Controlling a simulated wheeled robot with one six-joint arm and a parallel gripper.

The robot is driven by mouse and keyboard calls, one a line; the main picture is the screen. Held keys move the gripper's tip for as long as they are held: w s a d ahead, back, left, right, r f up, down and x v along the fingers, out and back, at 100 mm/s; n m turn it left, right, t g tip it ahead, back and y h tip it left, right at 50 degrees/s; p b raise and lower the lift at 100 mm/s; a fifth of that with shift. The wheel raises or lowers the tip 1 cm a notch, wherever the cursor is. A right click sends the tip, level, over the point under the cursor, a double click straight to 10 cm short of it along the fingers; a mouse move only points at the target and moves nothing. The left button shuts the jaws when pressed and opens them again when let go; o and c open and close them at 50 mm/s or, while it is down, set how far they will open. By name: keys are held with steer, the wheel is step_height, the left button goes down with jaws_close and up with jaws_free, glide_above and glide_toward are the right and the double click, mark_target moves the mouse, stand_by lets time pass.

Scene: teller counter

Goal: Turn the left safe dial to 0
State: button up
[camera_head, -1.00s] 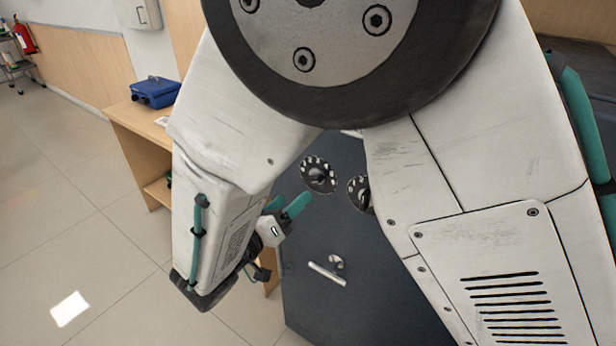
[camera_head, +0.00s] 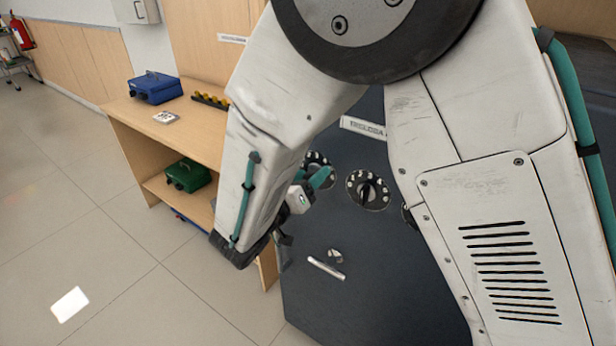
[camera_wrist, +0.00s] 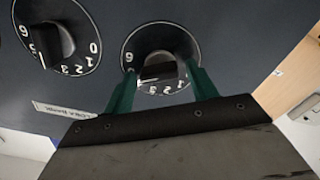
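The dark safe door (camera_head: 390,290) carries black dials with white numbers. The left dial (camera_head: 311,157) is partly hidden behind my gripper (camera_head: 312,180) in the head view. The wrist view is upside down, so the left dial (camera_wrist: 160,35) shows there at right. Its knob (camera_wrist: 158,71) lies between the two green fingertips of my gripper (camera_wrist: 161,70), with a gap visible on each side. The fingers are open. Numbers 1, 2, 3 and 6 show on the rim; the exact pointer setting cannot be told.
A middle dial (camera_head: 368,188) is close beside the left one, and a third is mostly hidden by my arm. A handle (camera_head: 327,267) sits below. A wooden shelf (camera_head: 140,125) with blue (camera_head: 155,88) and green boxes (camera_head: 188,175) stands left. Floor there is clear.

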steer(key=c, duration=0.7)
steer(key=shift+c, duration=0.2)
